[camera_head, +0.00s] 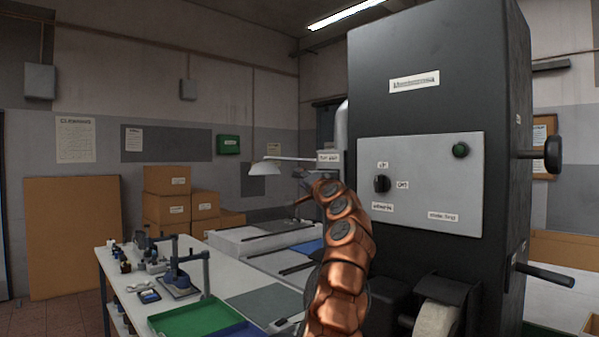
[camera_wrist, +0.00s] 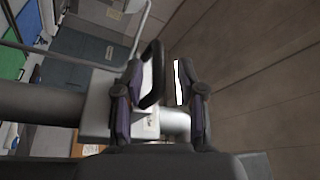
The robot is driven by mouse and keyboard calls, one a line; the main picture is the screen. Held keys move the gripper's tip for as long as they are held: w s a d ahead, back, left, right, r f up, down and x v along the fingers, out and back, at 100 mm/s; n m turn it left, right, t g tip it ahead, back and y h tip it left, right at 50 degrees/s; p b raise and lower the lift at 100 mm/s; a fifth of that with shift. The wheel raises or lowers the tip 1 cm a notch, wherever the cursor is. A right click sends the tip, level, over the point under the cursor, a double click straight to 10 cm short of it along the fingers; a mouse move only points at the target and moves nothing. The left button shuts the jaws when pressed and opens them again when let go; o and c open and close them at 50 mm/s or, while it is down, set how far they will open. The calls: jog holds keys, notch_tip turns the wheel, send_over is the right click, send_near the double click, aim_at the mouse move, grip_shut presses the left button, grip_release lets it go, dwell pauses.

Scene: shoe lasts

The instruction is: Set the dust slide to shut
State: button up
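The dust slide appears in the wrist view as a pale plate (camera_wrist: 98,114) set across a grey pipe (camera_wrist: 35,103), with a black loop handle (camera_wrist: 157,62) rising from it. My gripper (camera_wrist: 160,78) is open, with its two dark fingers on either side of the handle. The handle is nearer the left finger; I cannot tell whether it touches. A bright gap shows between the handle and the right finger. In the head view, my copper arm hides most of the slide; a small label (camera_head: 329,157) shows beside the grey duct (camera_head: 342,124).
A tall dark machine cabinet (camera_head: 430,45) with a grey control panel (camera_head: 420,185) stands close to the right of my arm. A white workbench (camera_head: 125,290) with tools and a green tray (camera_head: 195,318) is at the left. Cardboard boxes (camera_head: 166,180) stand behind it.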

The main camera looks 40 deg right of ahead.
jog(key=shift+p+x, duration=0.95)
jog(key=shift+x, duration=0.55)
jog(key=shift+f, duration=0.1)
grip_shut()
